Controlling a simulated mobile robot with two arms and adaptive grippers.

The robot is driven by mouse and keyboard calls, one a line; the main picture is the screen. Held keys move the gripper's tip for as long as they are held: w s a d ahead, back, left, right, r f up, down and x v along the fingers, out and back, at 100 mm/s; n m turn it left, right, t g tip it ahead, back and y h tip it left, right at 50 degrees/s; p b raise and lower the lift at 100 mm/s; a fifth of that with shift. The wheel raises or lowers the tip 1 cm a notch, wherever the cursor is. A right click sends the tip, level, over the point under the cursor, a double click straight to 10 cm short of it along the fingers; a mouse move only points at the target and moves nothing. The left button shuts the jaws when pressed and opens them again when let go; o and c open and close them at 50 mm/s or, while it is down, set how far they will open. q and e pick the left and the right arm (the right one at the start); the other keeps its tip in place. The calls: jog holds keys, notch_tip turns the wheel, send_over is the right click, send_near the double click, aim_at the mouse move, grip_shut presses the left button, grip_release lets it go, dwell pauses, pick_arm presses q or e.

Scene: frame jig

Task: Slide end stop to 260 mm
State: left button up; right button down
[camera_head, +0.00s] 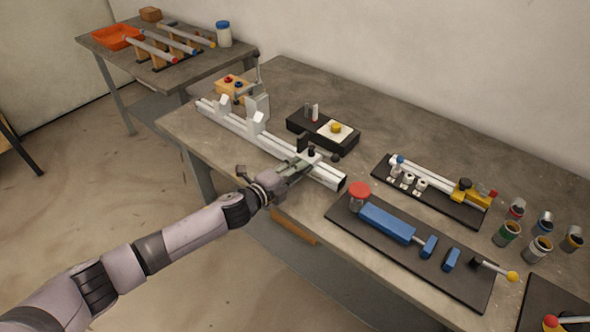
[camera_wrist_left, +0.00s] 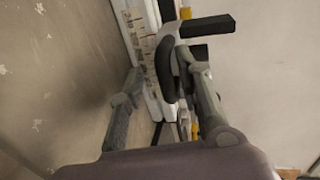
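The pale aluminium rail (camera_head: 235,127) lies along the table's front left. The end stop (camera_head: 313,156), a block with a black knob, sits on the rail towards its right end. My left gripper (camera_head: 300,168) is at the end stop and partly covers it. In the left wrist view the two fingers of my left gripper (camera_wrist_left: 165,92) stand apart, with a black curved part (camera_wrist_left: 167,72) of the stop between them. Contact cannot be made out. My right gripper is out of view.
A black stand with a yellow knob (camera_head: 336,127) is close behind the rail. Two upright brackets (camera_head: 257,122) stand on the rail's left half.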

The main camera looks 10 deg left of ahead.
pick_arm(q)
jog(key=shift+w+r, duration=0.1)
jog(key=shift+r, duration=0.05)
jog(key=shift+r, duration=0.1)
jog(key=v, duration=1.2)
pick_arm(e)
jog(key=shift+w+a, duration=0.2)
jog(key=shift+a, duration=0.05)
pick_arm(q)
jog(key=shift+o, duration=0.5)
jog(key=shift+f, duration=0.2)
